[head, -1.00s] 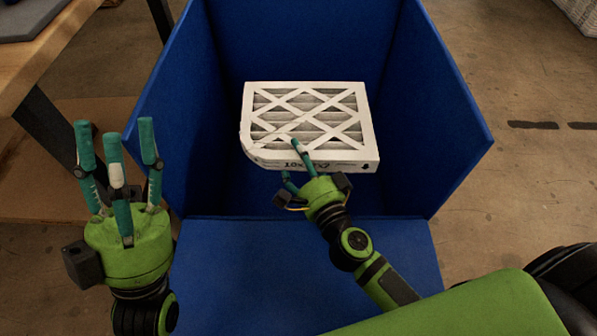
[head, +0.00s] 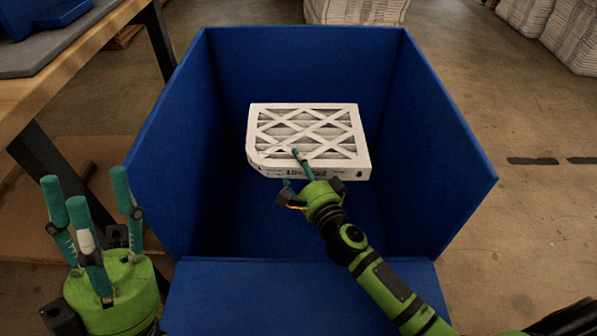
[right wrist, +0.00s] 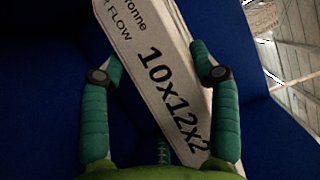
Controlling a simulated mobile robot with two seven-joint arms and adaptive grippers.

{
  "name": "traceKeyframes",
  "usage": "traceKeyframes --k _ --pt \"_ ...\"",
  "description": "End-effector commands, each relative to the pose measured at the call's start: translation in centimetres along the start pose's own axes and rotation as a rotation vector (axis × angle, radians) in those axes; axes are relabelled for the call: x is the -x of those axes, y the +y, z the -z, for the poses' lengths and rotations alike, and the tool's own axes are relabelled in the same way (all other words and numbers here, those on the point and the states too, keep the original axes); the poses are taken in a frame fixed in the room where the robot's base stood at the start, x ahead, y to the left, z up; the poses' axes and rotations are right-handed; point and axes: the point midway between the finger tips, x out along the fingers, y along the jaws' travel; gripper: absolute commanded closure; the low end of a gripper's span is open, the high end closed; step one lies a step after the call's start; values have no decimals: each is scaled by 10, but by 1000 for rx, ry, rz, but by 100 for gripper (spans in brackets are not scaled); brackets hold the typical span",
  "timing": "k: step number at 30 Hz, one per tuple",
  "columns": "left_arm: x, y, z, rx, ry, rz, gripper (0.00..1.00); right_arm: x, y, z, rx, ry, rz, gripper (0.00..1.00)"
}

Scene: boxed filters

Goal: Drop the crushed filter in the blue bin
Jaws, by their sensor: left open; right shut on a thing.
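The crushed filter (head: 307,133) is a white-framed pleated panel with a lattice face and a crumpled near-left corner. My right gripper (head: 300,170) is shut on its near edge and holds it inside the blue bin's opening. In the right wrist view the fingers (right wrist: 160,65) sit on both sides of the filter's printed edge (right wrist: 165,85), which reads 10x12x2. The blue bin (head: 465,160) has tall back and side walls and a low front. Whether the filter touches the bin floor is hard to tell. My left gripper (head: 92,215) is open and empty, left of the bin.
A wooden workbench (head: 95,50) with a grey mat stands at the left. Wrapped stacks of filters (head: 355,10) are behind the bin, with more (head: 570,35) at the far right.

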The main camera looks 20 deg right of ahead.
Motion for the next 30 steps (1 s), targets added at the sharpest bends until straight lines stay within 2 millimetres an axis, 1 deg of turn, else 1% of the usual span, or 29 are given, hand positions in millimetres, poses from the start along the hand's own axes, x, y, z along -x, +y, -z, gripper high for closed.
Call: traceKeyframes --k 3,4,6,22,26,30 --pt "-1 0 0 -1 2 0 51 0 -1 0 1 0 2 75" --pt "-1 0 0 -1 1 0 51 0 -1 0 1 0 2 34" --pt "-1 0 0 -1 1 0 51 0 -1 0 1 0 2 11" --pt "2 -1 -2 1 -14 7 51 3 0 0 0 0 -1 11" --pt "1 0 -1 1 -11 5 51 16 1 0 0 0 -2 11" --pt "1 0 -1 1 -10 4 51 45 2 0 0 0 -4 11"
